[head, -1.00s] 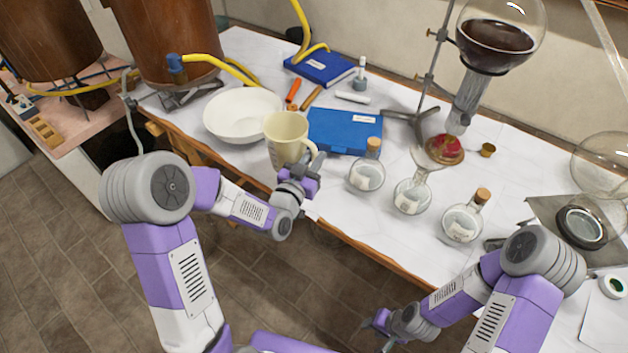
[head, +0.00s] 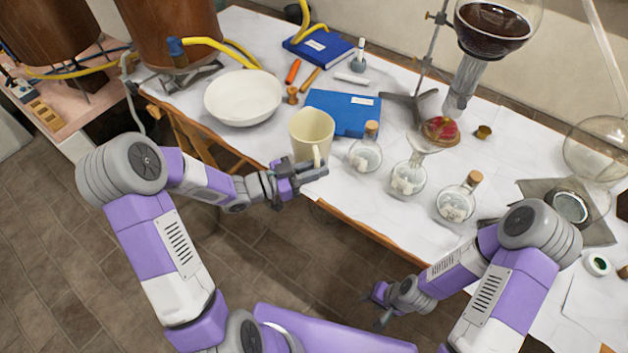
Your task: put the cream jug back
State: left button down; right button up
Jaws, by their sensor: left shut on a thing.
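The cream jug (head: 311,136) is upright at the front edge of the white-topped table (head: 345,210), in front of the blue box. My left gripper (head: 312,172) is at its near side, shut on the jug's handle. The gripper hides part of the jug's lower side, and I cannot tell whether its base touches the table. My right gripper (head: 381,306) is empty, low in front of the table, with its fingers apart.
A white bowl (head: 243,98) stands left of the jug. A blue box (head: 345,112) lies behind it. Stoppered flasks (head: 365,154) stand close on its right. A stand with a dark-filled glass vessel (head: 490,30) is farther back. The table's front strip right of the jug is clear.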

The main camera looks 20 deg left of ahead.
pick_arm(q)
jog(key=shift+f+b, duration=0.9)
jog(key=shift+f, duration=2)
jog(key=shift+f, duration=0.15)
jog(key=c, duration=1)
grip_release()
jog(key=shift+c, duration=0.2)
